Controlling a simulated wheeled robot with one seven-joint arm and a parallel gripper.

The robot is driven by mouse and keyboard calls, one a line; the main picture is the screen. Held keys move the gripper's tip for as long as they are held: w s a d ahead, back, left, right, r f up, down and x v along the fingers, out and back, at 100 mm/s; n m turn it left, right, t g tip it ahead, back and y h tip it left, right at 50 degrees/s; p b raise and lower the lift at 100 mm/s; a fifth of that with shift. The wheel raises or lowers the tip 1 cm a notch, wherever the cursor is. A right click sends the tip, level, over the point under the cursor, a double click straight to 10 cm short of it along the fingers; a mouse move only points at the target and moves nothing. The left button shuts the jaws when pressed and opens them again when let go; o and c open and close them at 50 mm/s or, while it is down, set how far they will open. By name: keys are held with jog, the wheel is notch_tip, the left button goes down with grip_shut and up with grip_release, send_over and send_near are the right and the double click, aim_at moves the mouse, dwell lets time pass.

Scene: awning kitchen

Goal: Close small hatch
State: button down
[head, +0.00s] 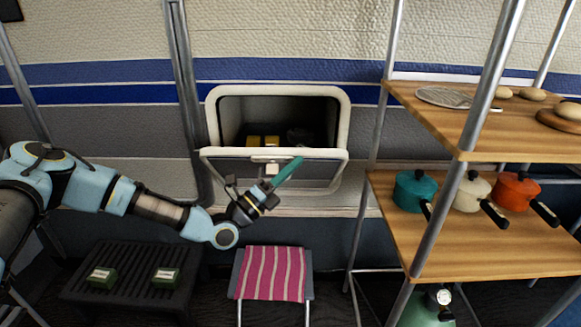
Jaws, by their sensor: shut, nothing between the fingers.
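The small hatch is set in the trailer wall, with a pale rounded frame (212,112). Its door (322,172) is hinged at the bottom and tilted outward, so the compartment (300,112) behind it is open at the top. Yellow items (262,141) and some dark, unclear ones lie inside. A latch (272,169) sits near the door's upper edge. My gripper (268,186) is shut and empty, in front of the door at its middle. It overlaps the door in the picture; I cannot tell whether it touches. A teal bar (288,172) shows beside the fingers.
A wooden shelf rack (440,245) with several pots stands at the right. A stool with a striped cloth (272,273) is below the hatch. A dark low table (130,290) with two green boxes is at the lower left. A metal pole (183,75) stands left of the hatch.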

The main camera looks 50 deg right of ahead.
jog(key=w+d+r+n+p, duration=0.1)
jog(key=r+p, duration=0.1)
jog(key=w+d+r+n+t+p, duration=0.1)
jog(key=d+r, duration=0.1)
jog(key=w+d+r+n+t+y+p, duration=0.1)
jog(key=w+d+r+p, duration=0.1)
jog(key=shift+d+p, duration=0.15)
jog(key=shift+p, duration=0.15)
jog(key=w+d+r+n+t+y+p, duration=0.1)
jog(key=w+d+r+n+y+p, duration=0.1)
jog(key=w+d, duration=0.4)
jog(key=shift+w+d+r+n+y+p, duration=0.15)
jog(key=shift+d+r+n+y+p, duration=0.3)
jog(key=shift+d+n+p, duration=0.6)
jog(key=shift+d+m, duration=0.15)
jog(key=shift+m, duration=0.2)
